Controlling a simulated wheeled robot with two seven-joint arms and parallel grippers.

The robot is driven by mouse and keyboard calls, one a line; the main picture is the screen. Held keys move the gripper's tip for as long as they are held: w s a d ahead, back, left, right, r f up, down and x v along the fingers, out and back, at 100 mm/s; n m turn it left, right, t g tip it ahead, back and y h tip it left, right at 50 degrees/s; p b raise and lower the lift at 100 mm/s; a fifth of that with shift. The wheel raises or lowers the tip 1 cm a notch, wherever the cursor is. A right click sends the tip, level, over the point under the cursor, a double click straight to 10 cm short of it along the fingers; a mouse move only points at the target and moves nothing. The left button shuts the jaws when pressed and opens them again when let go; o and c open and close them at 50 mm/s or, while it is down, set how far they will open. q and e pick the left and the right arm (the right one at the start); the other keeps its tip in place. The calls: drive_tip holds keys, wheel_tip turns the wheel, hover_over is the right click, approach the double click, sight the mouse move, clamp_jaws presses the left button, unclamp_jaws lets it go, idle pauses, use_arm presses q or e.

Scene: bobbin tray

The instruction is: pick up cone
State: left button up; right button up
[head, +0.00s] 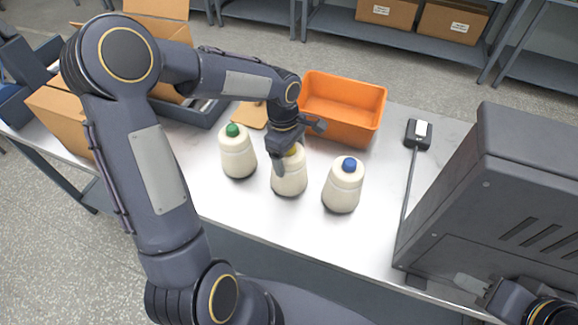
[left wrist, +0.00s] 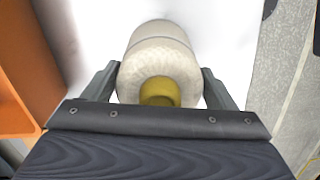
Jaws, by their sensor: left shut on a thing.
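Three cream yarn cones stand in a row on the white table. One has a green tip (head: 237,156), the middle one a yellow tip (head: 289,178), and one a blue tip (head: 343,187). My left gripper (head: 296,148) reaches down over the yellow-tipped cone and is shut on it. In the left wrist view this cone (left wrist: 158,60) sits between the two fingers (left wrist: 158,88), its yellow tip facing the camera. The cone looks upright, on or very near the table. My right gripper (head: 472,284) shows only partly at the lower right, and its jaws are unclear.
An orange bin (head: 345,125) stands just behind the cones. A grey machine (head: 500,200) fills the right side. A small dark device (head: 418,134) lies near it. A cardboard box (head: 62,118) and a dark tray (head: 205,110) are at the left. The table's front edge is close to the cones.

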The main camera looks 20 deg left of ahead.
use_arm(q)
drive_tip(key=shift+r, duration=0.2)
drive_tip(key=shift+r, duration=0.25)
wheel_tip(320, 180, up, 2)
drive_tip(key=shift+w+r, duration=0.1)
drive_tip(key=w+d+r+b, duration=0.1)
drive_tip(key=w+d+r, duration=0.1)
drive_tip(key=w+r, duration=0.8)
drive_tip(key=w, duration=0.3)
drive_tip(key=shift+w+d, duration=0.15)
drive_tip(key=shift+w, duration=0.2)
